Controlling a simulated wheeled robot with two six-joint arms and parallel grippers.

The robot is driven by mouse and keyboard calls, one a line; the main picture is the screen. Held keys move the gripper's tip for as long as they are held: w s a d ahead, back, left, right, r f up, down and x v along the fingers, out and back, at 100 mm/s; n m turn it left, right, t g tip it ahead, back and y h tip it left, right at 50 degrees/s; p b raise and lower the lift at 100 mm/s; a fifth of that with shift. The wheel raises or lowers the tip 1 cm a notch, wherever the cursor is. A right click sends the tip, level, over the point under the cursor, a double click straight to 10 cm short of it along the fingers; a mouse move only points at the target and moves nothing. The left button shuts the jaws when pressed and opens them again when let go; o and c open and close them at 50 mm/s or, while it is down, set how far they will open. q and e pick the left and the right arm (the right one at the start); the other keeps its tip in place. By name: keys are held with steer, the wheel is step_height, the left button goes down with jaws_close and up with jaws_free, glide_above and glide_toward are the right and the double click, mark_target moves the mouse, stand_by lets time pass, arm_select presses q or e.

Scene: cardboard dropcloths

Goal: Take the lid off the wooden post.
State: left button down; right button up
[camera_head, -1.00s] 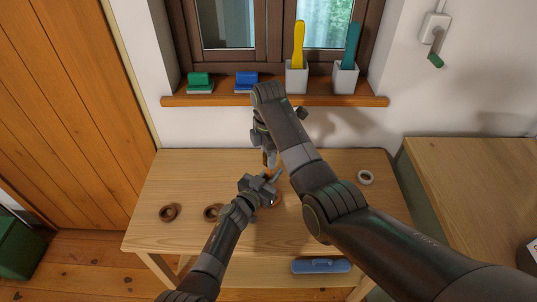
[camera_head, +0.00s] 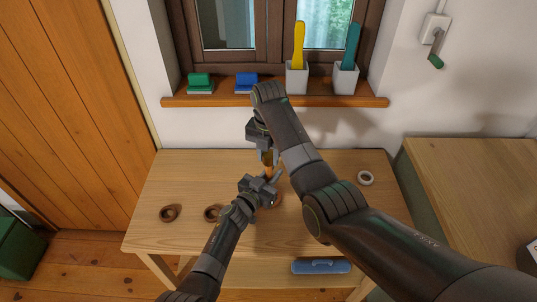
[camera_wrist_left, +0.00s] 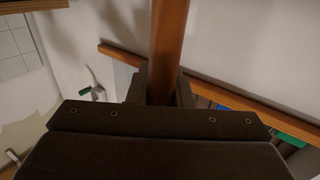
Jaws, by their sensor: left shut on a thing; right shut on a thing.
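The wooden post (camera_head: 268,170) stands on the table, its round base (camera_head: 277,200) partly hidden by my left gripper. My left gripper (camera_head: 271,179) is shut around the post's shaft; the left wrist view shows the orange-brown shaft (camera_wrist_left: 168,45) between its fingers. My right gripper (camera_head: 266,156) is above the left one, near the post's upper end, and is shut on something. The lid cannot be made out; my right gripper and forearm cover that area. Whether the lid touches the post cannot be told.
Two brown rings (camera_head: 170,212) lie on the table's (camera_head: 190,180) left part. A white ring (camera_head: 365,178) lies at right. The sill (camera_head: 220,100) behind holds two brushes and two cups (camera_head: 297,78). A blue case (camera_head: 320,266) is low in front.

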mark_target(268, 154)
steer(key=shift+r, duration=0.2)
steer(key=shift+r, duration=0.9)
steer(key=shift+r, duration=2.05)
arm_select(q)
steer(key=c, duration=1.2)
jaws_free()
steer(key=shift+s+a, duration=0.1)
